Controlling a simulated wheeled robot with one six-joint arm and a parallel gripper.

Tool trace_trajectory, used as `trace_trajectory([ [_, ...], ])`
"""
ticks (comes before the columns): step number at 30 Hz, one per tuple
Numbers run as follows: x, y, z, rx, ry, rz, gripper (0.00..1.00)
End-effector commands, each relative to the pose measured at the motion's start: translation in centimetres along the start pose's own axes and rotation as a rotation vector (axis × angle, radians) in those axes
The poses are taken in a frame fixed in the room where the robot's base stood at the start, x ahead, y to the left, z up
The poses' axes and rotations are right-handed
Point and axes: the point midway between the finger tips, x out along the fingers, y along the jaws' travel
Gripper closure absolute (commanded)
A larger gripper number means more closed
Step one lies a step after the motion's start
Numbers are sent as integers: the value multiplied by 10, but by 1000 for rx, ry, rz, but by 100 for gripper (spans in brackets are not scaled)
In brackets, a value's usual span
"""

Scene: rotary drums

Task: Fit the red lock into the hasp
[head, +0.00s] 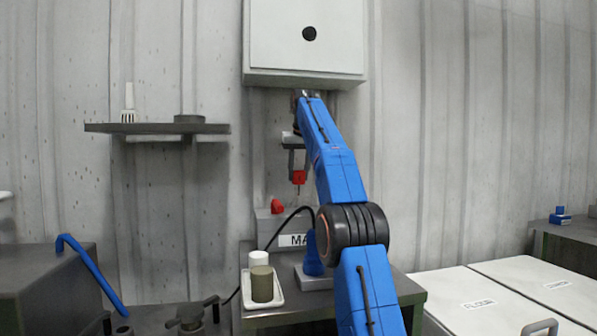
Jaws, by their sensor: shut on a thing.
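The small red lock (299,178) is at the lower end of my gripper (297,166), below the white cabinet and in front of the ribbed wall. My gripper points down and is shut on the lock. A thin dark piece shows just under the lock; it is too small to tell what it is. A grey box (263,228) with a red knob (277,206) and a label starting "MA" stands below and slightly left, apart from the lock. I cannot make out the hasp; my blue arm covers the area to the right of the box.
A white cabinet (306,40) hangs directly above my gripper. A shelf (160,128) is on the wall at left. A white tray (277,299) with two small cylinders sits on the dark table (400,290). A black cable runs beside the box. White bins (480,300) stand at right.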

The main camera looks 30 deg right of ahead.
Motion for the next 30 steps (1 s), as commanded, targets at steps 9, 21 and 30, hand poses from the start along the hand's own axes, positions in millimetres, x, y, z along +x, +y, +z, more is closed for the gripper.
trace_trajectory([
  [9,24,0,12,0,-1,0,90],
  [21,42,0,19,0,0,0,90],
  [30,43,0,20,0,0,0,90],
])
